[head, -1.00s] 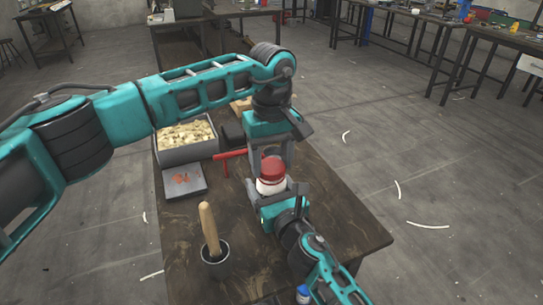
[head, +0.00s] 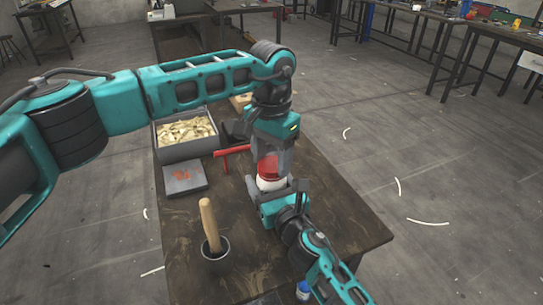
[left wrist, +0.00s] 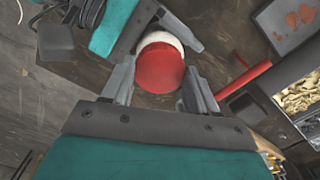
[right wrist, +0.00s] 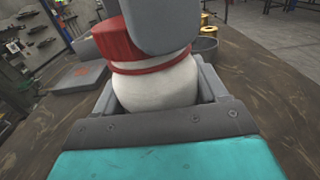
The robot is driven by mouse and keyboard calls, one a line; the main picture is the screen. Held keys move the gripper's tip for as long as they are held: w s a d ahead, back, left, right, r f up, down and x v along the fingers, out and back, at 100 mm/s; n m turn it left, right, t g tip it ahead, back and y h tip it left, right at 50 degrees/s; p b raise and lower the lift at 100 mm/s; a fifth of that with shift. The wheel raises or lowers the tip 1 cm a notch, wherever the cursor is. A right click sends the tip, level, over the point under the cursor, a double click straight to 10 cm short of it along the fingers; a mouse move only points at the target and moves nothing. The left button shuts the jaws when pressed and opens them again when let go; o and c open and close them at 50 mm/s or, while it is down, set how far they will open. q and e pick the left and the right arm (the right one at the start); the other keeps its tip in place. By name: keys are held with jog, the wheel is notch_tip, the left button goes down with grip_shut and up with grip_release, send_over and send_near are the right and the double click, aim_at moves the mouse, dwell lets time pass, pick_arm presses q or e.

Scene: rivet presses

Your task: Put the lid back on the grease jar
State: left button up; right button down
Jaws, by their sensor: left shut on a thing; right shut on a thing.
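The white grease jar (head: 270,184) stands upright on the dark table and also shows in the right wrist view (right wrist: 155,88). My right gripper (head: 273,190) is shut around its body. The red lid (left wrist: 160,70) is at the jar's mouth, and in the right wrist view it sits over a red band at the jar's neck (right wrist: 150,68), with a thin pale line between. My left gripper (head: 267,164) reaches down from above and is shut on the lid. Its finger hides part of the lid in the right wrist view, so I cannot tell if the lid is fully seated.
A red bar (head: 232,151) lies close left of my left gripper. A grey bin of pale pieces (head: 187,151) and a grey plate with an orange smear (head: 183,184) are further left. A dark pot with a wooden handle (head: 214,262) stands at front left. The table's right side is clear.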

dwell(0.3)
pick_arm(q)
jog(key=o, duration=1)
jog(key=shift+r, duration=2.3)
jog(key=shift+c, duration=0.4)
